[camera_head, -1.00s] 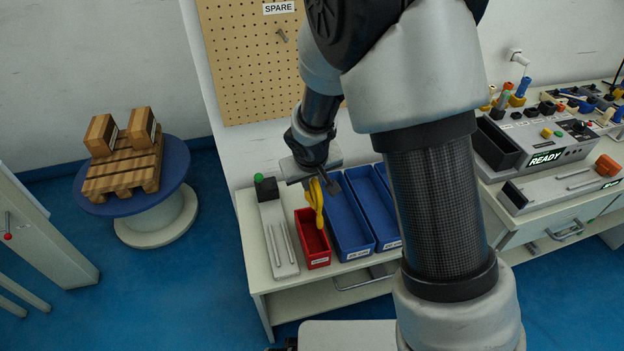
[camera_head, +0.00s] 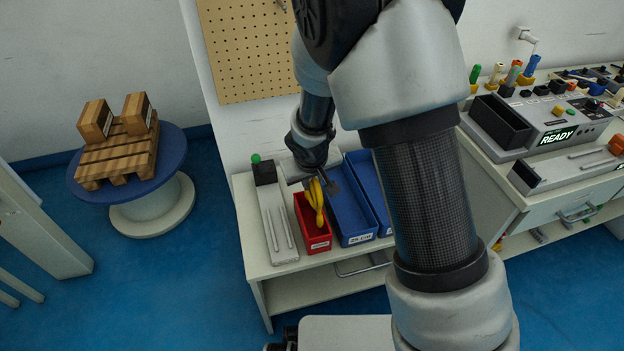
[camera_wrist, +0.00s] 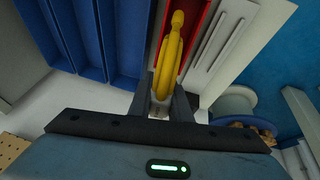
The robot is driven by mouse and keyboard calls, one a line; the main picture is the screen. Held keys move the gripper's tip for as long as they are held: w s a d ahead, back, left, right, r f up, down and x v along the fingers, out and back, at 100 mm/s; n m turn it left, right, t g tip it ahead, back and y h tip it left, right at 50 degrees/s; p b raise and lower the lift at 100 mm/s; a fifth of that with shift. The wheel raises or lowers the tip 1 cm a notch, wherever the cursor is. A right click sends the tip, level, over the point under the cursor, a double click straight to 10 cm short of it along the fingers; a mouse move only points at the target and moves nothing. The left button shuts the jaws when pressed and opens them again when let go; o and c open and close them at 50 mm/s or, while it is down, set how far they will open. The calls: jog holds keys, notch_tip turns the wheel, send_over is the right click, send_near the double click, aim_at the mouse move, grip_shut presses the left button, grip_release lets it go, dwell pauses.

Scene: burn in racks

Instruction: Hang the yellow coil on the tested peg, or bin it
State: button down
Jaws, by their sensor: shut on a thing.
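The yellow coil (camera_head: 316,200) hangs from my gripper (camera_head: 318,182) over the red bin (camera_head: 316,241) on the bench. In the wrist view the yellow coil (camera_wrist: 171,50) is pinched between the two fingers of my gripper (camera_wrist: 163,90), with the red bin (camera_wrist: 206,40) behind it. Whether the coil's lower end is inside the bin or only above it, I cannot tell. The pegboard (camera_head: 245,60) is on the wall above; its pegs are mostly out of view or hidden by my arm.
Blue bins (camera_head: 350,215) stand right of the red bin. A grey slotted fixture with a green button (camera_head: 256,158) stands left of it. A tester reading READY (camera_head: 557,136) sits on the right bench. A spool table (camera_head: 172,170) with a small pallet stands left on open floor.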

aim_at(312, 196)
notch_tip(312, 196, down, 4)
jog(key=b, duration=0.3)
jog(key=shift+f+b, duration=0.1)
jog(key=shift+b, duration=0.2)
jog(key=shift+f, duration=1)
jog(key=shift+f, duration=0.4)
jog(key=c, duration=1.6)
grip_release()
jog(key=shift+o, duration=0.2)
jog(key=shift+r, duration=0.1)
jog(key=p+v, duration=0.4)
jog(key=v, duration=1.3)
jog(key=shift+p, duration=0.3)
